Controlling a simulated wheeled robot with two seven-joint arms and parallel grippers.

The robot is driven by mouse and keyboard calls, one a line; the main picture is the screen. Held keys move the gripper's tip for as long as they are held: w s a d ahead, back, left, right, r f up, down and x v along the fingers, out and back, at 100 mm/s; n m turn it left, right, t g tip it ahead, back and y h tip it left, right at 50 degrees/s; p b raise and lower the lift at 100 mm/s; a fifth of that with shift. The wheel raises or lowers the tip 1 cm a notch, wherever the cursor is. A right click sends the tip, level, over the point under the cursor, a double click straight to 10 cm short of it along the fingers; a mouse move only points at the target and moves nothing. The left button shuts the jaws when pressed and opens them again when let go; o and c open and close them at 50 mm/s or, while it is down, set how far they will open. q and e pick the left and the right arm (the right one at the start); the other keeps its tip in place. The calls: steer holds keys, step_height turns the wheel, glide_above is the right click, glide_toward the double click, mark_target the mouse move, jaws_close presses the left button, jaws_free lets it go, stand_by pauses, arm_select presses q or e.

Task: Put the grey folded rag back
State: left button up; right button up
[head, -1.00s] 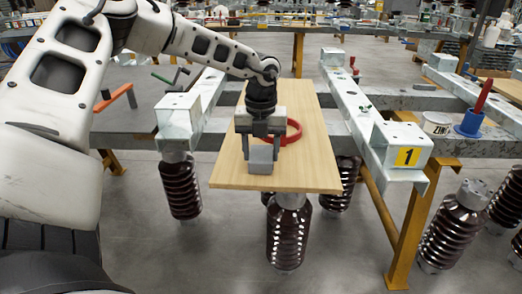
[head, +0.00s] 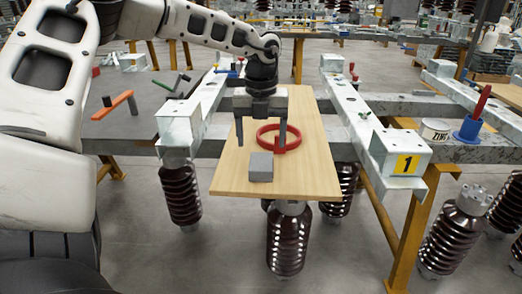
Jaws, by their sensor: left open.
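The grey folded rag (head: 261,167) is a small grey block-like bundle lying on the light wooden board (head: 310,170), near the board's front edge. My left gripper (head: 261,142) is open and empty, pointing down above the board, a little above and behind the rag. Its two fingers are spread wide and do not visibly touch the rag. A red ring (head: 294,140) lies on the board just behind the rag, partly hidden by my gripper. My right gripper does not show.
Galvanised steel beams flank the board, with a block marked 1 (head: 402,154) at right. A white tub (head: 435,129) and a blue holder with a red-handled tool (head: 469,129) stand farther right. A dark table (head: 105,120) at left bears an orange-handled tool (head: 115,104). Brown ribbed insulators stand below.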

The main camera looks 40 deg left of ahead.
mark_target(261, 160)
arm_select(q)
step_height(261, 160, up, 6)
steer(key=shift+p, duration=0.3)
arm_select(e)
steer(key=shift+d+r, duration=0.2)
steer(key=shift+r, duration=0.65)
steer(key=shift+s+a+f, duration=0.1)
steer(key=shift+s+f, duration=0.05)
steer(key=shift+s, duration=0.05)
